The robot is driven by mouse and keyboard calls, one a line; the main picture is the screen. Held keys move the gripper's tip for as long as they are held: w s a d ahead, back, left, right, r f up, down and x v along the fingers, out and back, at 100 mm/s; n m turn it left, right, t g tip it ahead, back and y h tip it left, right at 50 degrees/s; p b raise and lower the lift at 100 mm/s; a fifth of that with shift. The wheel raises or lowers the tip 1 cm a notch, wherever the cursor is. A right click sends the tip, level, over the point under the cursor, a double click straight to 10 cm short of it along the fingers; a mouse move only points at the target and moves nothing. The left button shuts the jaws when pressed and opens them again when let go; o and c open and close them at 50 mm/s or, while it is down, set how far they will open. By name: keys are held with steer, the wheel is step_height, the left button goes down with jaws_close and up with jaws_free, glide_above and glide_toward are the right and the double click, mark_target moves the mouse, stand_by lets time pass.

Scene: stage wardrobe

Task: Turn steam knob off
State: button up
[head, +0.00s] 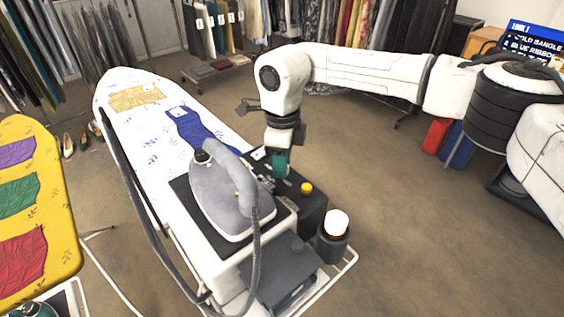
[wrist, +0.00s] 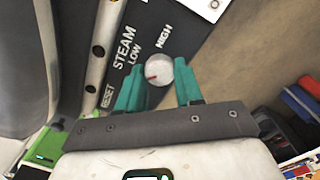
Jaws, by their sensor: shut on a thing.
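The steam knob (wrist: 159,65) is a round, pale dial on a black control panel (wrist: 122,75) in the wrist view. Its red mark points to the lower left, toward the left finger. The panel reads STEAM, LOW, HIGH and RESET; LOW is left of the knob and HIGH above it. My gripper (wrist: 158,80) has teal fingers on either side of the knob, shut on it. In the head view my gripper (head: 280,166) points down at the panel beside the grey iron (head: 222,195), and the knob is hidden there.
The iron rests on a dark pad, its hose and cable close by. A white ironing board (head: 150,125) extends behind; a yellow board (head: 45,150) stands left.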

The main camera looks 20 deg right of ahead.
steer(key=shift+w+r+n, duration=0.1)
steer(key=shift+n, duration=1.9)
steer(key=o, duration=1)
steer(key=shift+o, duration=0.2)
step_height(320, 180, up, 11)
steer(key=b, duration=0.2)
